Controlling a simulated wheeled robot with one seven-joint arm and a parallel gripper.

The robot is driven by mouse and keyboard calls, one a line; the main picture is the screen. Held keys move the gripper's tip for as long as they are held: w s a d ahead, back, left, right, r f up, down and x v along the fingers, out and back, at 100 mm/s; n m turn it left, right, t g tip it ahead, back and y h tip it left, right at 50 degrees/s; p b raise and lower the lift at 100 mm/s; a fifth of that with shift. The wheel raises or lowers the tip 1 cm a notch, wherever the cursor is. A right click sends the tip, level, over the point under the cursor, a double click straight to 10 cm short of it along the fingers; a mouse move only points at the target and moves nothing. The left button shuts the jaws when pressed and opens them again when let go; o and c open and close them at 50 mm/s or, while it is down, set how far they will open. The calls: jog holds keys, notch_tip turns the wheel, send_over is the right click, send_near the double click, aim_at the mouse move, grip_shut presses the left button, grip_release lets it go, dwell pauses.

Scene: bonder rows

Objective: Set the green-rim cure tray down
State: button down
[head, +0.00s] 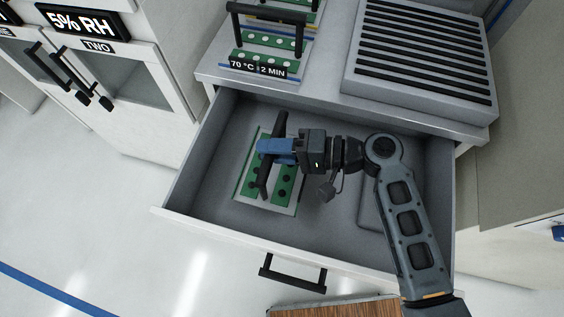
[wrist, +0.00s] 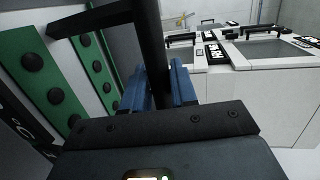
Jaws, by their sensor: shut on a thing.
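The green-rim cure tray (head: 284,206) is in the open drawer (head: 325,231), at the left part of its floor. It has green strips with dark round knobs and a black bar handle across it. My gripper (head: 274,148) is over the tray with its blue fingers shut on the black handle. In the wrist view the blue fingers (wrist: 158,88) close around the handle (wrist: 152,45), and the tray's green strip (wrist: 33,70) shows at the left. I cannot tell whether the tray's underside touches the drawer floor.
Another tray (head: 268,55) with white knobs stands on the counter behind a "70 °C 2 MIN" label (head: 258,68). A slatted grey plate (head: 420,62) lies to its right. The drawer's front wall with its handle (head: 292,276) is nearest. A cabinet marked TWO (head: 125,75) stands left.

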aim_at(274, 172)
jog(key=shift+f, duration=3.6)
jog(key=shift+f, duration=0.2)
jog(key=c, duration=0.9)
grip_release()
jog(key=shift+r, duration=0.1)
jog(key=shift+r, duration=0.15)
jog(key=p+v, duration=0.1)
jog(key=v, duration=1.1)
